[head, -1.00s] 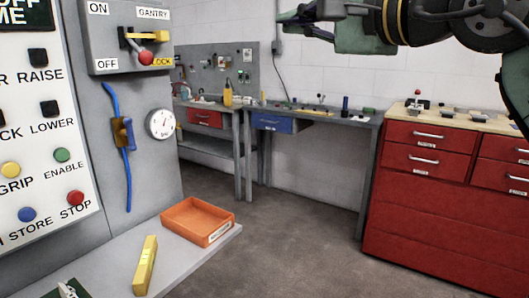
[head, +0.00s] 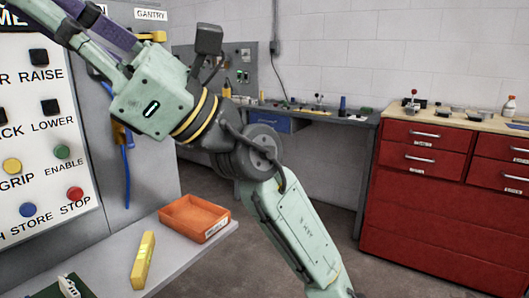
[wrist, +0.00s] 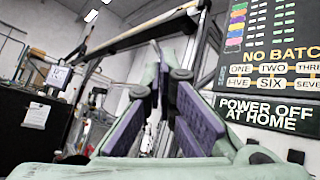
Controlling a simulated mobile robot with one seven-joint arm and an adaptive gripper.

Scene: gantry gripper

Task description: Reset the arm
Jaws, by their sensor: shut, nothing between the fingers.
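My gripper (wrist: 170,75) shows in the wrist view as pale green fingers with purple pads, and nothing shows between them. It is shut and empty. In the head view the gripper's fingers (head: 75,30) reach to the upper left, in front of the control panel (head: 88,120). My pale green arm bends from the lower right up to the middle of that view. The tips are cut off or hidden at the top left edge. Whether they touch the panel cannot be told. The gantry switch box (head: 150,15) is mostly hidden behind the hand.
An orange tray (head: 222,230) and a yellow block (head: 143,262) sit on the grey ledge (head: 170,260) below the panel. A red drawer cabinet (head: 420,205) stands at right. A workbench (head: 335,117) is behind. The wrist view shows a sign board (wrist: 268,70) at right.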

